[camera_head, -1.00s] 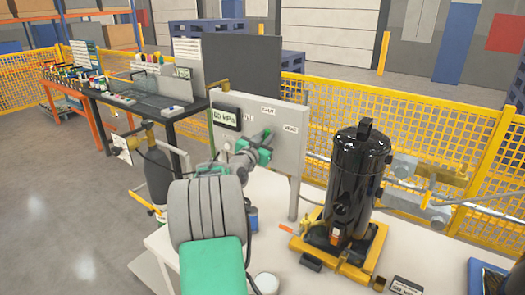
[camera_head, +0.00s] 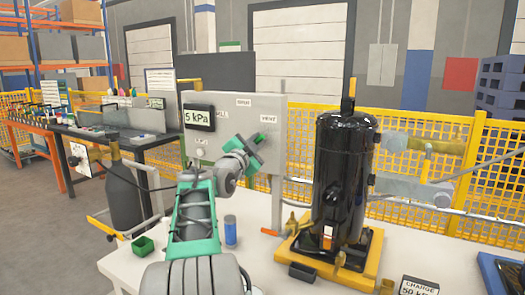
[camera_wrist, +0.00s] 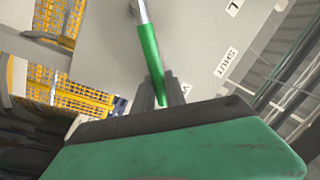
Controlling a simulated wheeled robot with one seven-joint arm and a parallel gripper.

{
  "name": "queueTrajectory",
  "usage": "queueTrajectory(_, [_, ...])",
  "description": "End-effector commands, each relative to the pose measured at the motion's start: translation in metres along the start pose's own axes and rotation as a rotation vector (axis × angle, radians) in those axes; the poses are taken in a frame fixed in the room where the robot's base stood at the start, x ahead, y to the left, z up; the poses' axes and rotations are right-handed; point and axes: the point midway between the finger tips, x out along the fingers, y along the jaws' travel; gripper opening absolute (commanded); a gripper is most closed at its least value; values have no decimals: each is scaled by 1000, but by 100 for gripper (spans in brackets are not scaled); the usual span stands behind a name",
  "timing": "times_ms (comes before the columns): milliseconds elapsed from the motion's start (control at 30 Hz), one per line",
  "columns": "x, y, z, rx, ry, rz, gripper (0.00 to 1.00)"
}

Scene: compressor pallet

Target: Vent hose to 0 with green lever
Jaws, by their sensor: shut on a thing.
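The green lever (camera_wrist: 150,55) has a silver shank and a green grip in the wrist view. My gripper (camera_wrist: 161,92) is shut on its green end, with the two dark fingers around the grip. In the head view my gripper (camera_head: 257,143) is in front of the light grey panel (camera_head: 215,157), at its right part, and covers most of the lever. The display (camera_head: 198,117) on the panel reads 5 kPa. Labels OPEN (camera_head: 243,102) and VENT (camera_head: 267,118) show near the lever. The SHUT label (camera_wrist: 226,62) shows in the wrist view. The hose's attachment at the panel is hidden.
A black compressor (camera_head: 340,175) stands on a yellow base right of the panel. A blue can (camera_head: 230,231) and a green box (camera_head: 143,245) are on the white table. A dark cylinder (camera_head: 125,195) stands on a cart at the left. Yellow fencing (camera_head: 455,165) runs behind.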

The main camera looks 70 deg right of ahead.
Motion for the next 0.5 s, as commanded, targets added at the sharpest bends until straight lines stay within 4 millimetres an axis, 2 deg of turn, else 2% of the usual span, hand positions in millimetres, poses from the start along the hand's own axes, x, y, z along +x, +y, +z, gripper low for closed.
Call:
queueTrajectory(400, [-1, -1, 1, 8, 0, -1, 0])
queueTrajectory(433, [-1, -1, 1, 8, 0, -1, 17])
queueTrajectory(500, [-1, -1, 1, 8, 0, -1, 22])
